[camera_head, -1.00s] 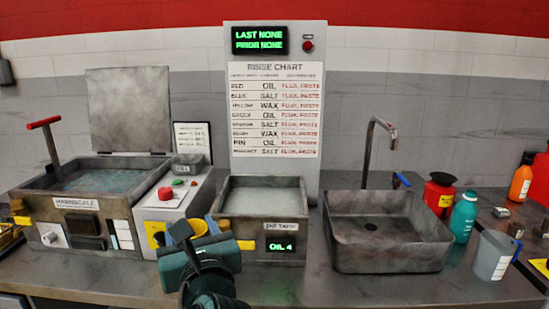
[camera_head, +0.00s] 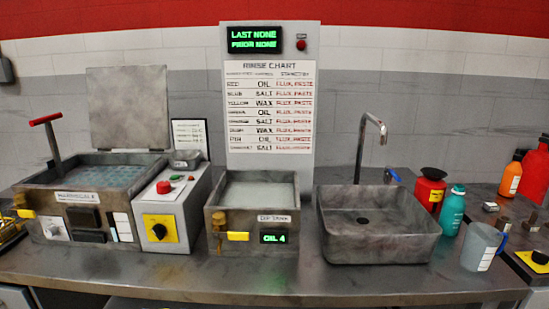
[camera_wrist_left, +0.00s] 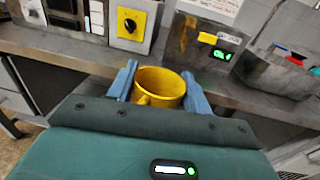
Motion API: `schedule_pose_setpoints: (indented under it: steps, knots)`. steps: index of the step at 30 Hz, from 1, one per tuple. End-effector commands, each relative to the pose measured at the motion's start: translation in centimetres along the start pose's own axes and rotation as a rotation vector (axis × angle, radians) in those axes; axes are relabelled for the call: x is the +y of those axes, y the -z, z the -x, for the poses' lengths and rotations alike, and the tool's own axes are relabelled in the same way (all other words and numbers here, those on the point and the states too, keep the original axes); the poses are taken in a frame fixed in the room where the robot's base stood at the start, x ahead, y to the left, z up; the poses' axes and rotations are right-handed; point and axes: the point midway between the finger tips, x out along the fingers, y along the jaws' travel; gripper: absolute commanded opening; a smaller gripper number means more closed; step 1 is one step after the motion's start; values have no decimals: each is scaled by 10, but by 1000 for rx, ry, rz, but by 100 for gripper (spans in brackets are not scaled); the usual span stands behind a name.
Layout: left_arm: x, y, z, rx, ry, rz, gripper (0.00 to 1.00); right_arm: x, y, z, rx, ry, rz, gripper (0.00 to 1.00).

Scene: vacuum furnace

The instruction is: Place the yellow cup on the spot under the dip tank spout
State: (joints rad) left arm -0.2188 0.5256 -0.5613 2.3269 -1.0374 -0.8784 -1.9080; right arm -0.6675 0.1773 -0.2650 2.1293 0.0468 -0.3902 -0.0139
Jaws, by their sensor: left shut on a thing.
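The yellow cup (camera_wrist_left: 163,84) shows only in the left wrist view, upright or nearly so, with its open rim up. My left gripper (camera_wrist_left: 159,69) is shut on it, with a blue finger on each side. They are in front of the counter edge in that view. The dip tank (camera_head: 253,237) stands mid-counter in the head view, its display reading OIL 4. Its brass spout (camera_head: 218,226) is at its front left, beside a yellow lever (camera_head: 238,236). The dip tank also shows in the left wrist view (camera_wrist_left: 207,56). My right gripper is in neither view.
The counter (camera_head: 200,276) in front of the dip tank is clear. A control box with a yellow-plated knob (camera_head: 160,229) stands left of the tank, and a sink (camera_head: 380,240) right of it.

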Motion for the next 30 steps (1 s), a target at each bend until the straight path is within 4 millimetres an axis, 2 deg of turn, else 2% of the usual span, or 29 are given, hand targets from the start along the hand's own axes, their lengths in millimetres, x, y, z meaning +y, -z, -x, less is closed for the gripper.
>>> schedule_pose_setpoints:
  steps: [7,20,30]
  knots:
    - [11,30,17,8,78,-3,23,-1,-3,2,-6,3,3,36]
    - [-2,30,12,41,98,10,23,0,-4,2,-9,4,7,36]
    - [9,27,15,10,70,11,23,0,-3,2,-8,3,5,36]
